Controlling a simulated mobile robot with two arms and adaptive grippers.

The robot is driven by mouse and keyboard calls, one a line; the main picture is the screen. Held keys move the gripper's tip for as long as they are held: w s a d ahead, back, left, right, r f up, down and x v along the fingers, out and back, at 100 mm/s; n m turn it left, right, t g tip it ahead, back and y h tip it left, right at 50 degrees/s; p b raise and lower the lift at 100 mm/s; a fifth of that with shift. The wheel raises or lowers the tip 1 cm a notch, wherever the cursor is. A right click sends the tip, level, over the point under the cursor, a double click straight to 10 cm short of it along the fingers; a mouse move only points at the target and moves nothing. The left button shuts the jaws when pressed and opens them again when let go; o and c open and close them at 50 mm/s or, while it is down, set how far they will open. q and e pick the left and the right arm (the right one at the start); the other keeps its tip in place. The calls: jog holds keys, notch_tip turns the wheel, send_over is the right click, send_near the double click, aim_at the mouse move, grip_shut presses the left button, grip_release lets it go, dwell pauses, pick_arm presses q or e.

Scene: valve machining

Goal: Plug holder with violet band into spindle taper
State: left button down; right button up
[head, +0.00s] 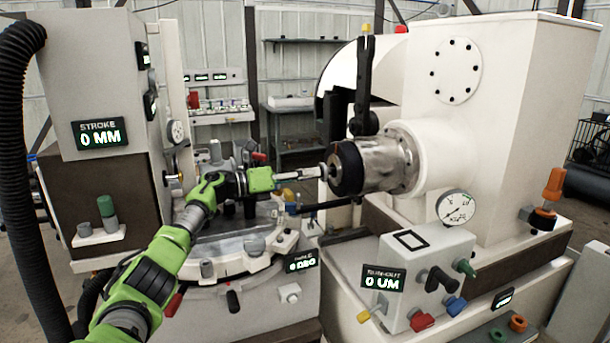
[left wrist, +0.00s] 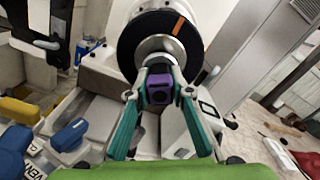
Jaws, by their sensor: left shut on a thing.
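The spindle (head: 385,163) is a horizontal metal cylinder with a black nose, right of centre in the head view. In the left wrist view its black ring (left wrist: 130,38) with an orange mark fills the top middle. My left gripper (head: 318,173) reaches in from the left and is at the spindle nose. In the left wrist view its teal fingers (left wrist: 159,88) are shut on the holder with the violet band (left wrist: 158,90). The holder's silvery end (left wrist: 160,46) lines up with the ring's middle; I cannot tell how deep it sits. My right gripper is not in view.
A dark upright lever (head: 364,85) stands above the spindle. A runout box (head: 405,280) with knobs stands below right, and a dial gauge (head: 456,208) is above it. A round fixture table (head: 225,250) lies under my left arm. A stroke display (head: 100,134) is at left.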

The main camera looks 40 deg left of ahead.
pick_arm(q)
jog(key=shift+x, duration=1.25)
jog(key=shift+r, duration=0.15)
jog(key=c, duration=1.7)
grip_release()
jog(key=shift+w+d, duration=0.1)
jog(key=shift+s+a+f, duration=0.25)
jog(key=shift+s+a, duration=0.05)
jog(key=shift+s, duration=0.15)
jog(key=shift+b+v, duration=1.45)
jog(key=shift+v, duration=1.05)
jog(key=shift+r, duration=0.15)
